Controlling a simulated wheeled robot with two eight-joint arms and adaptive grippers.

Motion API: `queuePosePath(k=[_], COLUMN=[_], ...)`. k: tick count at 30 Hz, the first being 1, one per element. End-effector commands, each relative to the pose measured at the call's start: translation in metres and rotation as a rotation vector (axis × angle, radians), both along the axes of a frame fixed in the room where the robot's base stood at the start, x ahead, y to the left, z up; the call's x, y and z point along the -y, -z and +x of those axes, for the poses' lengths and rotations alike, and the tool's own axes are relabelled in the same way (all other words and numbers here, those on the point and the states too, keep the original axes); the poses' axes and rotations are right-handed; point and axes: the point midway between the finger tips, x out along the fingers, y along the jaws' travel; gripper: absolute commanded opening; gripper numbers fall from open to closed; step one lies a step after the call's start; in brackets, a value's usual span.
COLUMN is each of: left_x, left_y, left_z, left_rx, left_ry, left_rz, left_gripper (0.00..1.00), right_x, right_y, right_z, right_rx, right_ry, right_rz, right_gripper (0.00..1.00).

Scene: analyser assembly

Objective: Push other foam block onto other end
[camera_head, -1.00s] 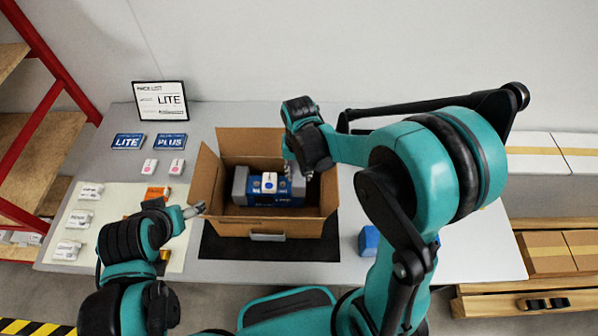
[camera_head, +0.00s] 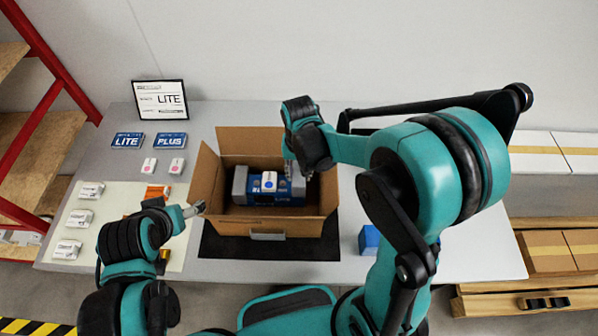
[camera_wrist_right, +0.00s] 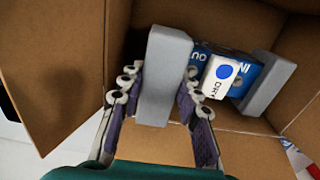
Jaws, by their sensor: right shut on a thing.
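The open cardboard box (camera_head: 222,219) stands on the table. In it lies the blue analyser (camera_head: 293,198) with a white packet with a blue dot (camera_head: 270,181) on top; the packet also shows in the right wrist view (camera_wrist_right: 221,75). One grey foam block (camera_head: 240,184) caps its left end; in the right wrist view it is the far block (camera_wrist_right: 265,84). My right gripper (camera_head: 300,176) is inside the box's right side, shut on the other grey foam block (camera_wrist_right: 164,75) at the analyser's near end. Whether that block is fully seated cannot be told. My left gripper (camera_head: 195,210) is left of the box; its finger opening is unclear.
A black mat (camera_head: 318,250) lies under the box. White packets (camera_head: 66,249) lie on a pale sheet at left. LITE (camera_head: 128,140) and PLUS (camera_head: 170,140) cards and a framed sign (camera_head: 160,99) are behind. A blue object (camera_head: 369,240) sits right of the box, partly hidden by my arm.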

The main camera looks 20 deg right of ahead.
Motion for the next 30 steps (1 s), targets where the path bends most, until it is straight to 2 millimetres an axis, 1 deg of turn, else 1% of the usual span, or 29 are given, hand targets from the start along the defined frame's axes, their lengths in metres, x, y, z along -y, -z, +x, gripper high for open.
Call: queuePosePath(k=[30], left_x=[0.0000], left_y=[0.0085], left_z=[0.0000], left_rx=[0.000], left_ry=[0.000], left_rz=[0.000], left_gripper=[0.80], right_x=[0.0000], right_y=[0.0096], right_z=[0.0001], right_rx=[0.000], right_ry=[0.000], right_rz=[0.000], right_gripper=[0.13])
